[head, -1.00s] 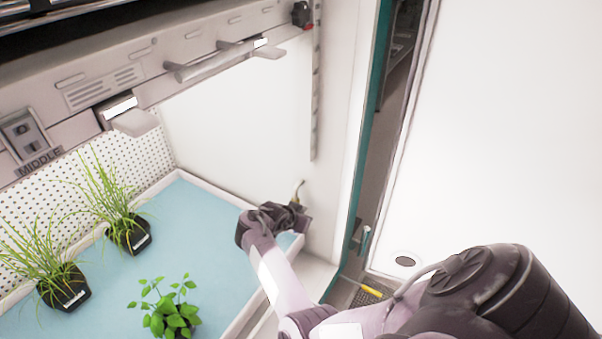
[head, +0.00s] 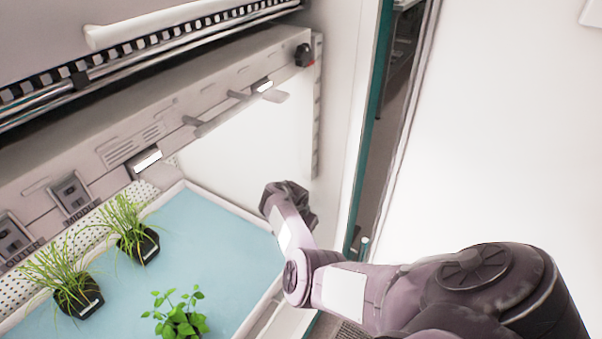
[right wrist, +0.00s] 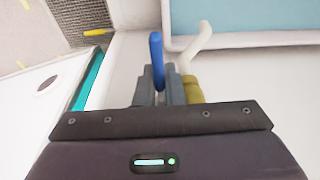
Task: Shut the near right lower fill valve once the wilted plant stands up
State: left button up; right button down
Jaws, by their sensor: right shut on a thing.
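In the right wrist view a blue lever (right wrist: 156,55) stands between the fingers of my right gripper (right wrist: 160,92), which is shut on it. A brass valve body (right wrist: 192,88) and a pale curved spout (right wrist: 198,45) are just right of the fingers. In the head view my right gripper (head: 290,200) is at the chamber's right wall, beside the tray's far right corner, and hides the valve. A leafy green plant (head: 178,318) is upright on the blue tray (head: 215,235), cut by the lower frame edge. My left gripper is not in view.
Two grassy plants in black pots (head: 138,245) (head: 78,295) stand at the tray's left. A shelf front with handles (head: 205,122) runs above the tray. A teal-edged door frame (head: 366,150) and a white panel (head: 500,130) are to the right.

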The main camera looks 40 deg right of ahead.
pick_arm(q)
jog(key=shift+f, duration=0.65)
pick_arm(e)
jog(key=shift+w+d+r+y, duration=0.25)
jog(key=shift+d+r+y, duration=0.05)
jog(key=shift+d+r, duration=0.15)
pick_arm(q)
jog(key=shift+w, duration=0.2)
pick_arm(e)
jog(key=c, duration=1.5)
grip_release()
jog(key=shift+f, duration=0.2)
jog(key=shift+c, duration=0.2)
jog(key=shift+f, duration=0.2)
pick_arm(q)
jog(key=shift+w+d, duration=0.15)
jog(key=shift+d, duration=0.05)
pick_arm(e)
jog(key=shift+s+a, duration=0.15)
